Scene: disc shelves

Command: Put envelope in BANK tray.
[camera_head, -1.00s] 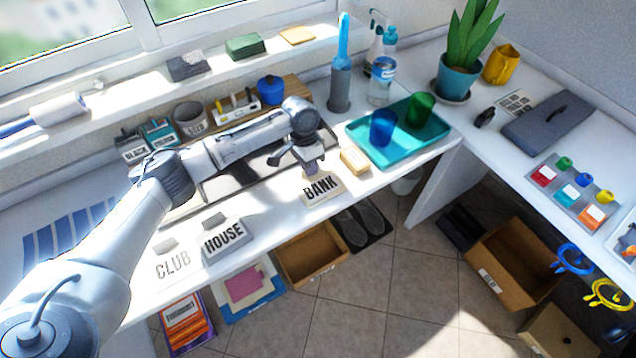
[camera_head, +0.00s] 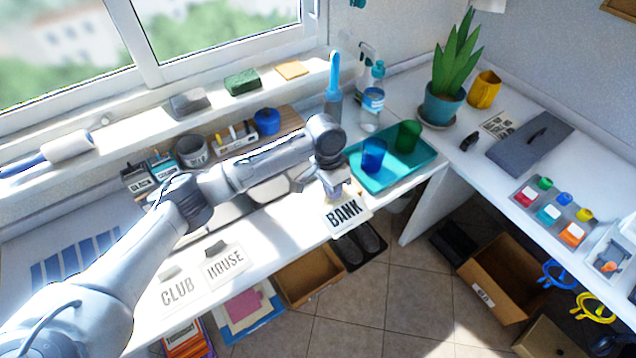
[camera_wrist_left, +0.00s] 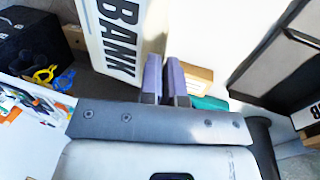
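The white BANK sign (camera_head: 345,214) stands at the desk's front edge and slightly overlaps the floor in the head view. My left gripper (camera_head: 333,188) is right behind and above it, pointing down. In the left wrist view the BANK sign (camera_wrist_left: 112,45) is left of the two purplish fingers (camera_wrist_left: 165,78), with a beige strip along its side. The fingers are close together with a narrow gap; I cannot tell whether they pinch anything. I cannot make out an envelope. The BANK tray is mostly hidden by my arm. My right gripper is not in view.
The HOUSE sign (camera_head: 225,263) and CLUB sign (camera_head: 178,289) stand left along the desk edge. A teal tray (camera_head: 418,172) with a blue cup (camera_head: 373,155) and a green cup (camera_head: 407,136) is close right. An open cardboard box (camera_head: 308,283) sits below the desk.

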